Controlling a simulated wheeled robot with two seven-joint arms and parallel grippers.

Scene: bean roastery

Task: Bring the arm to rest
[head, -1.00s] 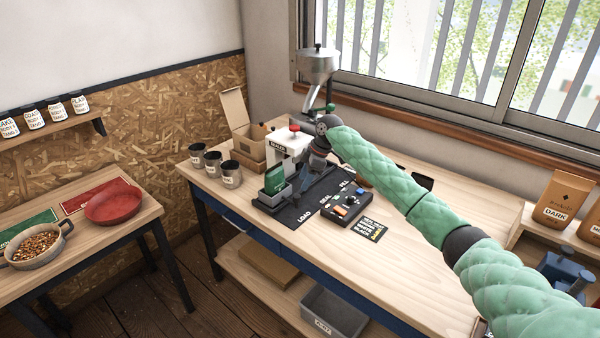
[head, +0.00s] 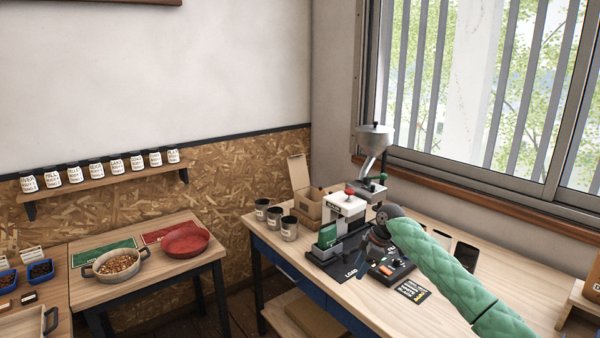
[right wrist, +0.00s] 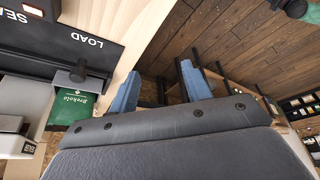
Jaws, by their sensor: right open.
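My right arm, in a green quilted sleeve, reaches in from the lower right in the head view. Its gripper (head: 368,246) is over the workbench, close to the white sealing machine (head: 345,207) and the LOAD mat; its fingers are hard to make out there. In the right wrist view the two blue fingers of this gripper (right wrist: 158,88) stand apart with nothing between them. A green pouch (right wrist: 76,108) is in the machine's holder, to the left of the fingers; it also shows in the head view (head: 328,235). My left gripper is not in view.
A grinder (head: 374,140) stands behind the machine. Several dark cups (head: 289,228) and an open carton (head: 308,203) are left of it. A control box (head: 392,268) and card (head: 412,291) lie nearby. A side table holds a pan (head: 117,274) and red bowl (head: 184,241).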

